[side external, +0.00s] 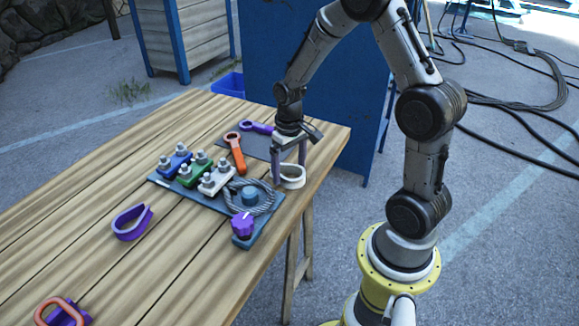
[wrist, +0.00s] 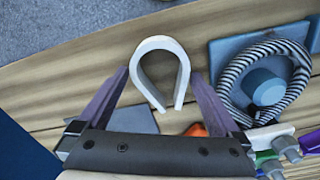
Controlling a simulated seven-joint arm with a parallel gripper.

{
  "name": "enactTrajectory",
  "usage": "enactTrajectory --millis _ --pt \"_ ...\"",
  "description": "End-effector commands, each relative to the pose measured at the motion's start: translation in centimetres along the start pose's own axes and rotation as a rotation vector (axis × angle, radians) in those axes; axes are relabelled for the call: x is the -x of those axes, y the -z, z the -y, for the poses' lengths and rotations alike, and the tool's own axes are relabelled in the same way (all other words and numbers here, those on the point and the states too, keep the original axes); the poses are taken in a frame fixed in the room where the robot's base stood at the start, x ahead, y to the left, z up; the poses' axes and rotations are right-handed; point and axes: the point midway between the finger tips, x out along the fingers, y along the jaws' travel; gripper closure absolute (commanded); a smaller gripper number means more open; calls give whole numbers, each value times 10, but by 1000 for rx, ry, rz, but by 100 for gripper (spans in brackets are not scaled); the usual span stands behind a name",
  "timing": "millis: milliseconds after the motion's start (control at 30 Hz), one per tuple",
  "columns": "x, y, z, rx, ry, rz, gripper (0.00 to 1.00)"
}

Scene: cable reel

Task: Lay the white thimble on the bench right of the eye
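The white thimble (side external: 292,182) is a teardrop-shaped band near the bench's right edge, right of the rope eye (side external: 262,207). It appears to rest on the wood. In the wrist view the thimble (wrist: 141,78) has its round end away from my gripper. The grey rope eye (wrist: 232,92) loops around a blue round post (wrist: 265,86) on a blue plate. My gripper (side external: 289,173) is low over the thimble. In the wrist view my gripper (wrist: 160,73) is open, with purple fingers on both sides of the thimble and visible gaps.
Blue, green and white clamps (side external: 190,172) stand on the plate beside the eye, with a purple knob (side external: 242,223) in front. An orange wrench-like tool (side external: 236,152) lies behind. A purple thimble (side external: 132,222) lies left on the bench (side external: 165,275), which has free wood around it.

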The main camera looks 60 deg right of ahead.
Motion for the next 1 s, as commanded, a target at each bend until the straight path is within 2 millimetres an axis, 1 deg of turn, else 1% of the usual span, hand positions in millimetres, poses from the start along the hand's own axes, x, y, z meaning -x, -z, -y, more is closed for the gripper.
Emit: enactTrajectory --millis 167,267,367,700,800,1000 --pt "2 0 0 0 0 -1 0" --pt "8 0 0 0 0 -3 0" --pt "23 1 0 0 0 -5 0" --pt "91 1 0 0 0 -5 0" --pt "106 1 0 0 0 -5 0" --pt "123 -1 1 2 0 -5 0"
